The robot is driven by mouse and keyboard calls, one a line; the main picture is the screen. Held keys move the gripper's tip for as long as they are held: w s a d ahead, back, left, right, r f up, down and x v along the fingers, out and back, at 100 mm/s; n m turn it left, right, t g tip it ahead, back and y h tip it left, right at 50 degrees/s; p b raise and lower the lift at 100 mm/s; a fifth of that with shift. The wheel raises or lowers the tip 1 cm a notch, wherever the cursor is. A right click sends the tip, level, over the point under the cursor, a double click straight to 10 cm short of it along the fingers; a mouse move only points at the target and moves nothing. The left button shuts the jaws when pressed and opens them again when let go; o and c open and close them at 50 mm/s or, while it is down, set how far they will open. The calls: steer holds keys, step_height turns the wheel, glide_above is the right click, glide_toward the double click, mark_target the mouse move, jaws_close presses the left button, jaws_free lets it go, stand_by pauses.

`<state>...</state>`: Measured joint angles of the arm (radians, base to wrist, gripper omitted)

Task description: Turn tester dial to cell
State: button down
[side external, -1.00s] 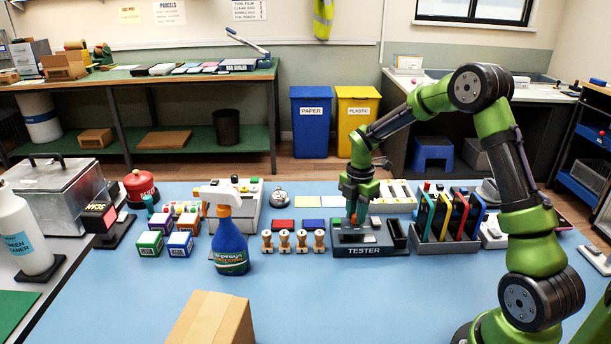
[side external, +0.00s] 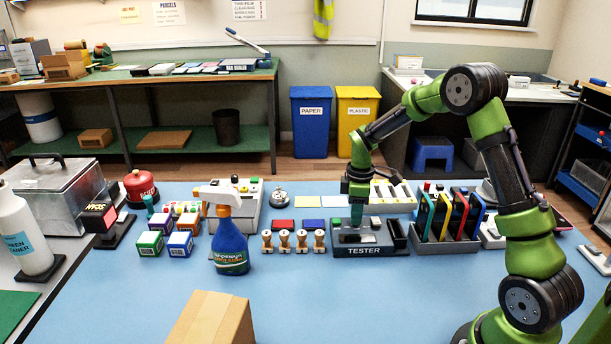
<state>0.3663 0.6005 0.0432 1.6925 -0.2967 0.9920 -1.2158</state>
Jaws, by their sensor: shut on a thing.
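The tester (side external: 371,251) is a dark box with a white "TESTER" label on its front edge, on the blue mat right of centre. My gripper (side external: 356,226) points straight down at the tester's left half. It is shut on the tester's dial, which the fingers hide, so its pointer and marks cannot be read. A small green part (side external: 337,222) shows on the tester's left, beside the fingers. A dark slot block (side external: 397,235) forms its right end.
A rack of colourful phones (side external: 446,222) stands close on the right. Several wooden stamps (side external: 293,241) and a blue spray bottle (side external: 229,245) stand left. A cardboard box (side external: 212,320) is in front. The blue mat (side external: 350,300) before the tester is clear.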

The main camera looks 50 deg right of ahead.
steer(key=m, duration=0.6)
steer(key=shift+m, duration=0.4)
stand_by(0.4)
steer(key=c, duration=0.9)
jaws_free()
steer(key=shift+c, duration=0.2)
steer(key=shift+r, duration=0.15)
step_height(320, 180, up, 17)
